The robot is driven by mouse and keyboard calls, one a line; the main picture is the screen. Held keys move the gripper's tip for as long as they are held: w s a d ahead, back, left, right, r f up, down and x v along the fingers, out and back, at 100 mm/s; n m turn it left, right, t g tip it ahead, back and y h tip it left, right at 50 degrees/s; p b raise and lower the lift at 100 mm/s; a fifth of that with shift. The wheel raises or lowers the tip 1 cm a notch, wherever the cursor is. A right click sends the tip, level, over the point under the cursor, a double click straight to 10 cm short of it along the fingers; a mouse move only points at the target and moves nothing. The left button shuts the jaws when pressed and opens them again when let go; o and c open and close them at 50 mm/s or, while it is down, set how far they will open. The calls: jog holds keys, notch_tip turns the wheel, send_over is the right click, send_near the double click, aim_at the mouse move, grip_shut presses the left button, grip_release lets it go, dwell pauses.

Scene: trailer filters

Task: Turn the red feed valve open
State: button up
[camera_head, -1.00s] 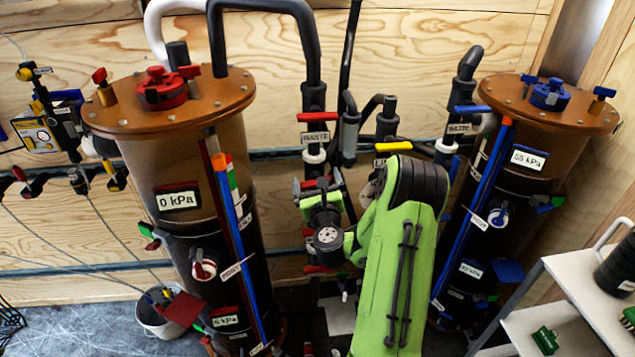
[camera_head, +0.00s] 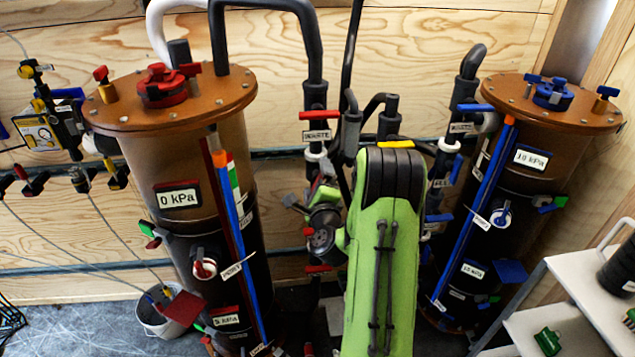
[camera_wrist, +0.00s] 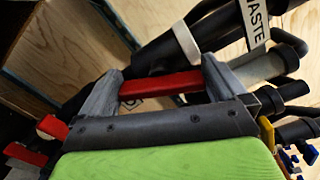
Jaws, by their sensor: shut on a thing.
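My gripper (camera_wrist: 163,72) is shut on a red valve handle (camera_wrist: 160,87) in the wrist view, with one grey finger at each end of the handle. The handle lies crosswise between the fingers, on dark piping. In the head view my gripper (camera_head: 307,192) is low among the pipes between the two tanks, and it and my arm hide most of the held handle. Another red handle (camera_head: 318,115) is higher on the pipe, above a waste label (camera_head: 317,136). A further red handle (camera_head: 318,268) is lower down. I cannot read a feed label at the held handle.
The left tank (camera_head: 190,145) has a red cap and shows 0 kPa. The right tank (camera_head: 545,145) has a blue cap and shows about 10 kPa. Pipes crowd close around my gripper. A white shelf (camera_head: 580,272) stands at the right, and a bucket (camera_head: 160,318) at lower left.

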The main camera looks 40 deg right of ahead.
jog(key=shift+f+n, duration=0.1)
jog(key=shift+n, duration=2.1)
jog(key=shift+c, duration=0.3)
jog(key=o, duration=0.7)
jog(key=shift+c, duration=0.2)
